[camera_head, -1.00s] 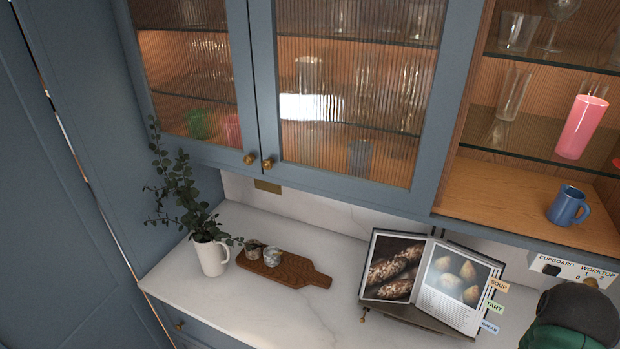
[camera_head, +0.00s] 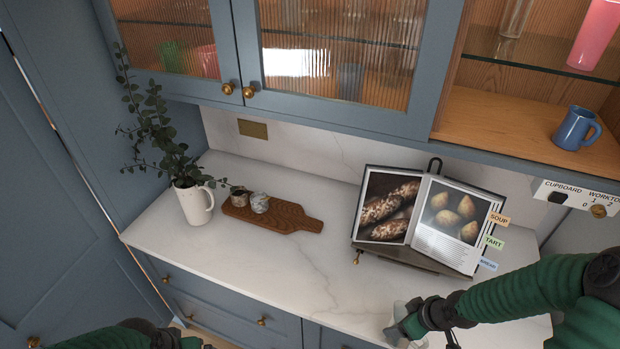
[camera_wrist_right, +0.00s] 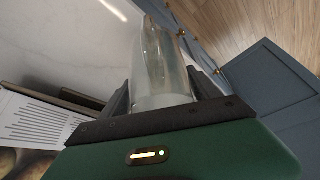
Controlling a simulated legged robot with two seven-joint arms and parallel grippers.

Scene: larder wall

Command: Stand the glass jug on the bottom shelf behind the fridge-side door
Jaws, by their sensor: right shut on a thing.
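My right gripper (camera_head: 402,328) is over the front of the worktop in the head view. In the right wrist view its two dark fingers (camera_wrist_right: 163,100) are shut on the clear glass jug (camera_wrist_right: 158,62). Only a pale bit of the jug shows by the gripper in the head view. The leftmost ribbed-glass door (camera_head: 172,52) is shut, with a brass knob (camera_head: 228,88). Blurred green and pink things show behind it, low down. A second ribbed-glass door (camera_head: 335,60) beside it is also shut. My left arm shows at the bottom left; its jaws are not clear.
A white vase with leafy stems (camera_head: 193,204) stands left on the worktop, beside a wooden board (camera_head: 290,219) with two small cups. A cookbook (camera_head: 420,220) stands on its holder near the right arm. A blue mug (camera_head: 575,128) sits in the open bay. The front middle worktop is clear.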

